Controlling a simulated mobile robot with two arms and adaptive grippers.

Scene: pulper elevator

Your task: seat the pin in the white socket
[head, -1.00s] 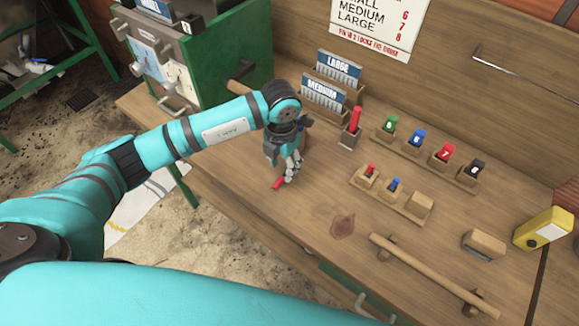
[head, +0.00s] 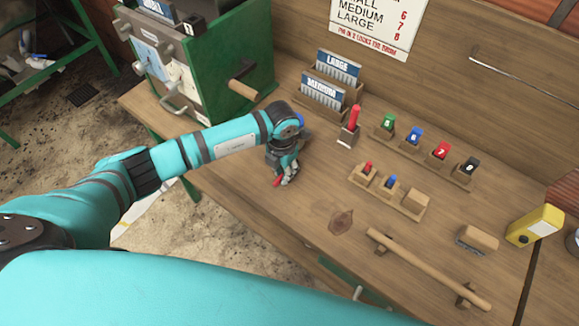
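My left gripper (head: 284,178) is low over the near left part of the wooden bench. A small red pin (head: 277,182) sticks out at its fingertips, tilted. The fingers look shut on it, though they hide the rest of the pin. I cannot single out a white socket. The green machine (head: 216,62) at the back left has pale plates (head: 150,66) on its front, seen at a steep angle. My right gripper is not in view.
A wooden handle (head: 243,90) juts from the machine. Card racks (head: 322,98) and a holder with a red stick (head: 354,118) stand behind the gripper. A row of numbered blocks (head: 413,136) and a small peg tray (head: 390,190) lie right. The bench's front edge is close.

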